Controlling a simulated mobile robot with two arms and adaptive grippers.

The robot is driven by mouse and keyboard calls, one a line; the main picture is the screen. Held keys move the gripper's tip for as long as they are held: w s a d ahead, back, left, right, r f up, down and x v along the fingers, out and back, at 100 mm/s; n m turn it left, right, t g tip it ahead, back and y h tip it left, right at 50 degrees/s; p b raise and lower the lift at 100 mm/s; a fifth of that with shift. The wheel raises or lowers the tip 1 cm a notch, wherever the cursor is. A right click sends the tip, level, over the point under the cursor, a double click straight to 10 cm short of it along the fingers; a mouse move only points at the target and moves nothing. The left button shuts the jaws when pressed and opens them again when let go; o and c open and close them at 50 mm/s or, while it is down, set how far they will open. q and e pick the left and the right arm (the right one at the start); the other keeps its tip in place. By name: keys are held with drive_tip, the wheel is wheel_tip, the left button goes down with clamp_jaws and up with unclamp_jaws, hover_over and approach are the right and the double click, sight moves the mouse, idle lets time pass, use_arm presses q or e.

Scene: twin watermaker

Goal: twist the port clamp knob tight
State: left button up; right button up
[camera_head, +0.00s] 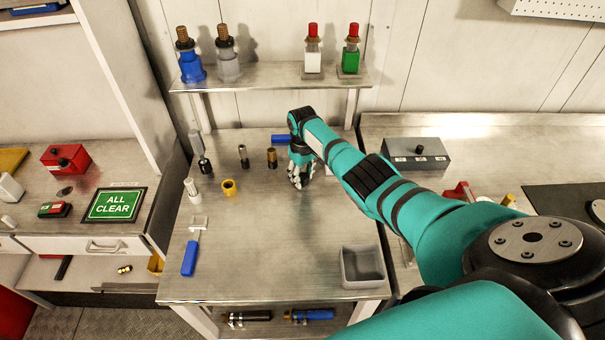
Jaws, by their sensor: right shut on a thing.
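My right gripper (300,178) points down at the back right of the middle metal bench (270,255). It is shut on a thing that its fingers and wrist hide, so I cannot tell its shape. A blue part (281,138) sticks out to the left, just behind the gripper. I cannot make out the port clamp knob for certain; it may be under the gripper. My left gripper is not in view.
Small dark fittings (243,156), a yellow ring (229,187) and a blue-handled tool (189,258) lie left of the gripper. A grey bin (362,266) stands front right. The bench's front middle is clear.

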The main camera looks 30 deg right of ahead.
sight(303, 177)
drive_tip(key=m, duration=0.3)
drive_tip(key=shift+r+m+p, duration=0.1)
drive_tip(key=shift+m+p, duration=0.2)
drive_tip(key=shift+p, duration=0.05)
drive_tip(key=shift+m, duration=1.5)
drive_tip(key=o, duration=1.1)
drive_tip(key=shift+o, duration=0.2)
wheel_tip(303, 177, up, 12)
